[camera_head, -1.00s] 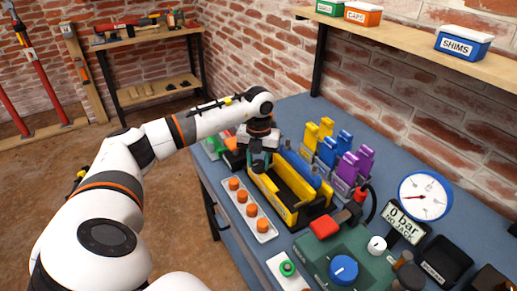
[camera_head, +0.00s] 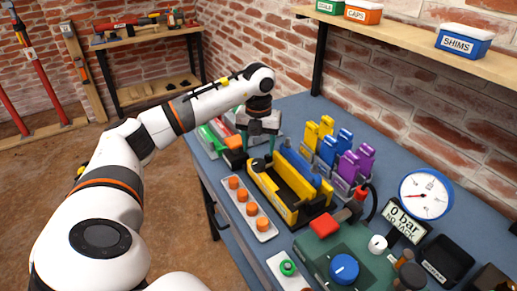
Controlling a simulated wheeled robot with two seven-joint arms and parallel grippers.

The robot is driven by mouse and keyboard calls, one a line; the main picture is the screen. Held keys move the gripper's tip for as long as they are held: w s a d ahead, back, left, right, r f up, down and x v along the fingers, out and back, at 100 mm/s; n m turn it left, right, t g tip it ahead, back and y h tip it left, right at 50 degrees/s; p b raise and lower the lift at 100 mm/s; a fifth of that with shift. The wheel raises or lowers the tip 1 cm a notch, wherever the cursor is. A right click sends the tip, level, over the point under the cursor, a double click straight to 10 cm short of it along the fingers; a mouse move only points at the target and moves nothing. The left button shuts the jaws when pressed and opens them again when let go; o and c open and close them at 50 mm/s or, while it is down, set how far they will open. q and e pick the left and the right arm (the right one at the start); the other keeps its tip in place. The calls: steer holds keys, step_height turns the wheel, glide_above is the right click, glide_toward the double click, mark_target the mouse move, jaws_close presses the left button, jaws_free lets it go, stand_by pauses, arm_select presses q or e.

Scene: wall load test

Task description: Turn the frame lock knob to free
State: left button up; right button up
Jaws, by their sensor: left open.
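The yellow frame (camera_head: 287,207) stands on the blue bench with a blue bar along its far side. A small dark round knob (camera_head: 258,164) shows at its near-left end and looks like the frame lock knob. Its pointer and any markings are too small to read. My left gripper (camera_head: 258,143) is open, pointing down, with its two fingers apart just above and behind the knob. Nothing shows between the fingers, and they look clear of the knob. My right gripper is not in view.
A pale strip with several orange knobs (camera_head: 250,209) lies in front of the frame. Yellow, blue and purple blocks (camera_head: 348,166) stand behind it. A green unit with a blue knob (camera_head: 344,268) and a gauge (camera_head: 425,195) are at the right. Green and red items lie left of my gripper.

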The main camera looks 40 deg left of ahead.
mark_target(258, 162)
arm_select(q)
step_height(258, 162, up, 7)
stand_by(0.3)
steer(key=shift+f, duration=0.2)
stand_by(0.3)
